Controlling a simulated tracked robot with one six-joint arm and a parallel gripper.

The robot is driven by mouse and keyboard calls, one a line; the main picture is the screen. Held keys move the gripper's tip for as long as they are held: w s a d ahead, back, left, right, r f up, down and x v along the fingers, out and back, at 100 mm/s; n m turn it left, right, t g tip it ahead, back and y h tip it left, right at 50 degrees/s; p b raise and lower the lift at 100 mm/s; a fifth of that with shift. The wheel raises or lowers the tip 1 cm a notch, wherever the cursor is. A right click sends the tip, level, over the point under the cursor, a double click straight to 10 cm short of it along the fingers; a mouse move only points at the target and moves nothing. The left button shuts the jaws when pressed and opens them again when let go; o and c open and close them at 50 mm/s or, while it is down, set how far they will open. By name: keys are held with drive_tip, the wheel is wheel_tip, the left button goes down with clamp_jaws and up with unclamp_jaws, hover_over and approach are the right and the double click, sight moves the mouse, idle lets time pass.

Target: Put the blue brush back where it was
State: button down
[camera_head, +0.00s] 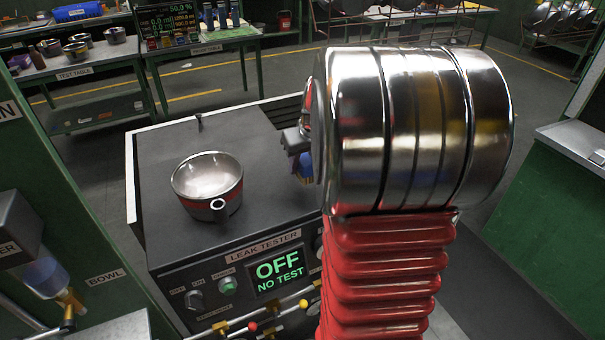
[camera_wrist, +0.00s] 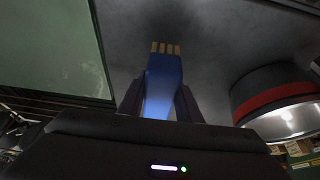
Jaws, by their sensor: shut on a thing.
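The blue brush (camera_wrist: 163,75) is between the two dark fingers of my gripper (camera_wrist: 158,98), which is shut on it. Its tan tufts point away from the gripper in the wrist view. In the head view a small blue part of the brush (camera_head: 304,168) shows at the left edge of my arm. The metal arm hides most of the gripper and brush there. The brush is over or near the right side of the leak tester top (camera_head: 262,150); I cannot tell whether it touches anything.
A steel pot with a red band (camera_head: 207,190) stands on the leak tester, left of the gripper; it also shows at the wrist view's right (camera_wrist: 275,98). A blue and tan item (camera_head: 45,275) is near the BOWL label. Test table (camera_head: 85,65) with pots stands behind.

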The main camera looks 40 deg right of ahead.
drive_tip(key=shift+f, duration=1.85)
drive_tip(key=shift+f, duration=0.1)
drive_tip(key=c, duration=1.3)
unclamp_jaws()
drive_tip(key=v, duration=1.2)
drive_tip(key=shift+s+a, duration=0.1)
drive_tip(key=shift+s, duration=0.05)
